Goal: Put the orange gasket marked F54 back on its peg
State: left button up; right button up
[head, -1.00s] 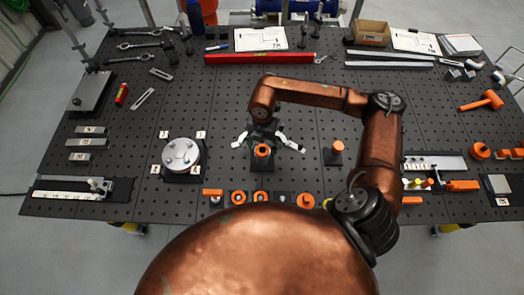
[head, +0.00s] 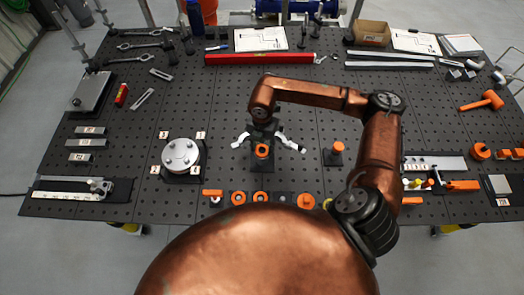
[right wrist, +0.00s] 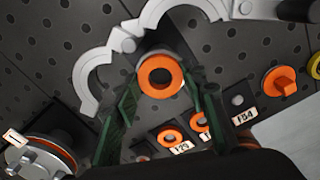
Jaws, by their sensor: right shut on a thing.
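An orange ring gasket (head: 263,151) shows near the middle of the board, and in the right wrist view (right wrist: 160,76) it sits between green fingertips. My right gripper (head: 263,146) is shut on it; no marking on it is readable. Behind it is an open silver clamp (right wrist: 125,45) with two curved arms; I cannot tell whether the gasket touches it. A bare grey peg (right wrist: 237,100) stands by a label reading F54 (right wrist: 243,117), and it also shows in the head view's front row (head: 283,198). My left gripper is not in view.
Other orange rings (head: 238,198) sit on pegs left of the bare peg, and an orange piece (head: 305,201) sits right of it. A round metal flange (head: 181,155) stands left, an orange-topped post (head: 337,148) right.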

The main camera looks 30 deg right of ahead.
jog(key=shift+r, duration=0.1)
jog(key=shift+r+p, duration=1.5)
jog(key=shift+r, duration=1.45)
